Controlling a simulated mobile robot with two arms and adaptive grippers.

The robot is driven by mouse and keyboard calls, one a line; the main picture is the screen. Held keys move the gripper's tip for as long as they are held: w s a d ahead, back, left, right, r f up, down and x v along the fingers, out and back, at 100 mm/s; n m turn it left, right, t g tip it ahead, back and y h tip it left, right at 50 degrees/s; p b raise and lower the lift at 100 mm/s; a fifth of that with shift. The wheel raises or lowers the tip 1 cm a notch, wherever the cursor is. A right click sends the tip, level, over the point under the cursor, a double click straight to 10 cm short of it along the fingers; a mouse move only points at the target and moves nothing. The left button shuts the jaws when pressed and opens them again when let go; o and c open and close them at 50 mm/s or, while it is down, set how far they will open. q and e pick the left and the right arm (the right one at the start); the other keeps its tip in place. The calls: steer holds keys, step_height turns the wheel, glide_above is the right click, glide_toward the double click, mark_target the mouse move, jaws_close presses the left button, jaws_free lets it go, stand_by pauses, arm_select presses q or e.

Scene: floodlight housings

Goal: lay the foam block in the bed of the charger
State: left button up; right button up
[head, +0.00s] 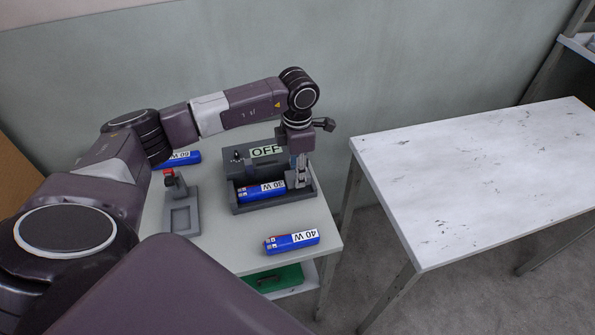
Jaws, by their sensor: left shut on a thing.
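The charger (238,208) is a dark grey tray with an upright back panel marked OFF, on the small table. A blue block marked 30 W (262,191) lies in its bed, toward the left. My left gripper (299,184) points down into the right end of the bed, just beside that block. It is shut on a small greyish piece, which I take to be the foam block; the fingers mostly hide it. I cannot tell whether the piece touches the bed floor. My right gripper is not in view.
A blue 40 W block (292,241) lies on the small table (225,252) in front of the charger. A blue 60 W block (182,158) lies behind left. A grey stand with a red top (181,208) is left of the charger. A bare white table (480,175) stands right, across a gap.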

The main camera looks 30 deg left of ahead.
arm_select(q)
steer(key=shift+f+b, duration=0.9)
steer(key=shift+f, duration=0.25)
stand_by(0.5)
steer(key=o, duration=0.9)
steer(key=shift+c, duration=0.2)
steer(key=shift+r, duration=0.15)
steer(key=shift+a+r, duration=0.1)
steer(key=shift+r, duration=0.15)
steer(key=r, duration=1.1)
steer(key=shift+s+d+r, duration=0.1)
steer(key=shift+d+r, duration=0.05)
steer(key=shift+d, duration=0.05)
